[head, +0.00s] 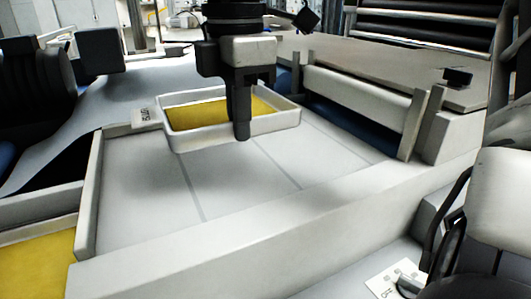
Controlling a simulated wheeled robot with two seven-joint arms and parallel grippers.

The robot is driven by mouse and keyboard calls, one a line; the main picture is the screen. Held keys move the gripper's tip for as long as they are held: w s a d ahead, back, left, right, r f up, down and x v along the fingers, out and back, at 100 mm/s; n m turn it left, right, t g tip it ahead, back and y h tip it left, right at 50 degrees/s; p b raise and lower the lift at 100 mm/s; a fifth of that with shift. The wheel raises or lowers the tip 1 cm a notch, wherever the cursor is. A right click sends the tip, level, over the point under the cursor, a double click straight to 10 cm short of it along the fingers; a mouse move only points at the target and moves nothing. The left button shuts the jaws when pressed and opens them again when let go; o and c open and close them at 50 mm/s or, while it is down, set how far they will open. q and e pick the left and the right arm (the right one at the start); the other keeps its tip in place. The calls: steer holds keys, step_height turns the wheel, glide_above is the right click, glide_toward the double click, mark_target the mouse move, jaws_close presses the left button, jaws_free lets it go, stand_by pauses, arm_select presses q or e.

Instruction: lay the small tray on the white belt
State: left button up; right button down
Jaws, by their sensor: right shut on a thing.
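The small tray (219,140) has a white rim and a yellow inside (200,115). It is over the far part of the white belt (240,190), near the roller, and looks roughly level. My right gripper (241,128) comes down from the top and is shut on the near rim of the tray. Shadow lies on the belt in front of the tray; I cannot tell whether its underside touches the belt. The belt has thin grey cross lines, and its near part is bare. My left gripper is not in view.
A pale side rail (270,235) borders the belt in front, and a low wall (92,200) closes its left end. A roller housing (355,97) stands at the right. Another yellow surface with a white rim (35,262) is at the lower left.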

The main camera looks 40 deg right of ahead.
glide_above(270, 178)
step_height(270, 178, down, 6)
steer(key=shift+a+f+p, duration=0.1)
steer(key=shift+f+p, duration=0.1)
steer(key=shift+p, duration=0.25)
step_height(270, 178, down, 3)
steer(key=shift+f, duration=0.2)
steer(key=shift+f+b, duration=0.25)
steer(key=shift+b, duration=0.1)
steer(key=c, duration=1.6)
jaws_free()
steer(key=shift+r, duration=0.1)
step_height(270, 178, up, 12)
steer(key=shift+r+p, duration=0.2)
steer(key=shift+p, duration=0.1)
